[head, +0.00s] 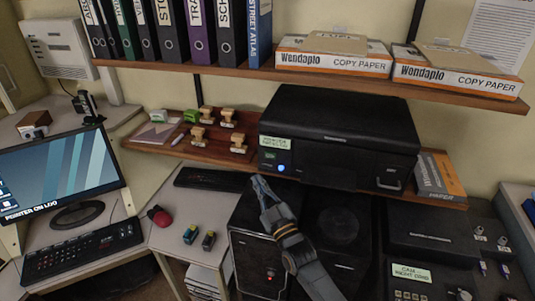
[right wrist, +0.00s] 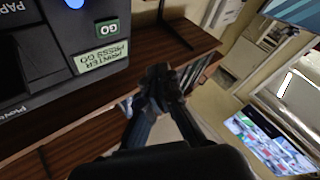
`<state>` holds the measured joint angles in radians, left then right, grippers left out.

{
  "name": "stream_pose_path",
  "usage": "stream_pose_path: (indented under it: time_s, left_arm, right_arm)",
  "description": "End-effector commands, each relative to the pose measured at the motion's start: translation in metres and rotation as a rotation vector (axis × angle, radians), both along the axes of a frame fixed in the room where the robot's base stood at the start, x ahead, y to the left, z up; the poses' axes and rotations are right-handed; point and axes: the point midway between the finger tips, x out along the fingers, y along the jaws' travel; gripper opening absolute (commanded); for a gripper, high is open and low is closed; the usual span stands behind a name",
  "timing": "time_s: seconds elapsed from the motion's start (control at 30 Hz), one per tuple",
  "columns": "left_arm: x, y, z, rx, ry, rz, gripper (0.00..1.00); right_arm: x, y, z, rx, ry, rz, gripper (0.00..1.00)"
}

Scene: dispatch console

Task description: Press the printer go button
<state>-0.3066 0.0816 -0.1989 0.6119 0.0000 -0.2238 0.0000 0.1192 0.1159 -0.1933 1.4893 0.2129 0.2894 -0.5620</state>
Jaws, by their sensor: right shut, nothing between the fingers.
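The black printer (head: 340,130) sits on the lower wooden shelf. A pale label (head: 275,142) on its front left reads as a printer press-go note; it is clearer in the right wrist view (right wrist: 103,60). Near it are a green GO label (right wrist: 107,28) and a round blue lit button (head: 281,168), partly cut off at the top edge of the right wrist view (right wrist: 75,3). My right gripper (head: 258,183) is shut and empty, just below and left of the blue light, apart from the printer. It also shows in the right wrist view (right wrist: 160,80). My left gripper is out of view.
Rubber stamps (head: 207,115) stand on the shelf left of the printer. Copy paper boxes (head: 332,55) lie on the shelf above. A black PC tower (head: 262,255) stands below my right gripper. A monitor (head: 62,175) and keyboard (head: 83,248) are at left.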

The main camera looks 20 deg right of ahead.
Motion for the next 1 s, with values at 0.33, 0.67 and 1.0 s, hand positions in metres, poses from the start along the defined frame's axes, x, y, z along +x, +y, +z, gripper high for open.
stream_pose_path:
  time_s: [0.33,0.67,1.0]
  left_arm:
    - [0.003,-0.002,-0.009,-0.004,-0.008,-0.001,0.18]
    - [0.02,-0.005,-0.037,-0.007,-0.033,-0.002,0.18]
    - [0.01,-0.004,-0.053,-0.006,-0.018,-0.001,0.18]
  right_arm:
    - [0.011,-0.007,-0.004,-0.003,0.001,0.001,0.0]
    - [0.049,-0.033,-0.005,-0.002,0.0,0.0,0.0]
    - [0.071,-0.048,-0.003,0.0,0.003,0.001,0.0]
